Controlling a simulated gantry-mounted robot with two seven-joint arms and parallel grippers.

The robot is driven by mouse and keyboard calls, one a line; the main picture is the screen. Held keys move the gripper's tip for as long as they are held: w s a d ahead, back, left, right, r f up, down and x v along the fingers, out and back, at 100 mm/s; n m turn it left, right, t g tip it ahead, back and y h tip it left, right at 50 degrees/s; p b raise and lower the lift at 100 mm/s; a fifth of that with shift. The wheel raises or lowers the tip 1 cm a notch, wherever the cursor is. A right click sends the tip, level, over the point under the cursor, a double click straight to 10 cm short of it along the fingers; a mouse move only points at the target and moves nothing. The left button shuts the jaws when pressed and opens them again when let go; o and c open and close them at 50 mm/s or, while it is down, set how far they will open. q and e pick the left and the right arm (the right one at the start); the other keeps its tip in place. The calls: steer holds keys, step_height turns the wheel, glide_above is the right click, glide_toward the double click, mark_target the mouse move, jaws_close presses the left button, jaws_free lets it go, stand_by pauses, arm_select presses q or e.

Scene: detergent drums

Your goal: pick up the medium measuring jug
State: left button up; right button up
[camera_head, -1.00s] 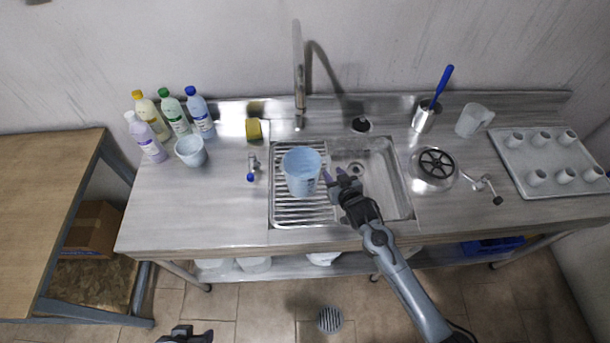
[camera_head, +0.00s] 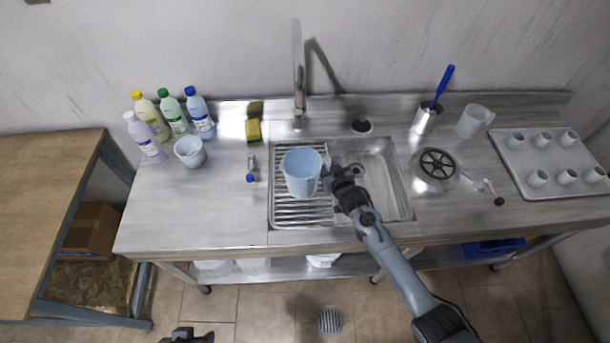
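A light-blue jug (camera_head: 301,174) stands upright on the ribbed drainer in the sink. A smaller pale-blue jug (camera_head: 190,152) stands on the counter at left, near the bottles. A clear whitish jug (camera_head: 473,121) stands at the back right. I cannot tell for certain which is the medium one. My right gripper (camera_head: 329,168) is at the right side of the light-blue jug, at its handle side. Its fingers are small and partly hidden, so grip and contact are unclear. My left gripper (camera_head: 187,335) shows only partly at the bottom edge, away from the counter.
Several bottles (camera_head: 170,115) stand at the back left. A yellow sponge (camera_head: 253,130) and a tall tap (camera_head: 299,80) are behind the sink (camera_head: 392,185). To the right are a strainer disc (camera_head: 435,165), a metal cup with a blue-handled brush (camera_head: 425,118) and a cup tray (camera_head: 530,160). The left counter front is clear.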

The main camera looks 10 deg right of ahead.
mark_target(330, 159)
jaws_close()
steer(key=shift+r, duration=0.25)
stand_by(0.4)
steer(key=shift+r, duration=1.65)
steer(key=shift+s+d+r, duration=0.1)
steer(key=shift+r, duration=0.2)
steer(key=s+d+r+p, duration=0.1)
steer(key=s+d+r, duration=0.5)
steer(key=s, duration=0.3)
steer(key=shift+d+r, duration=0.3)
steer(key=shift+d, duration=0.2)
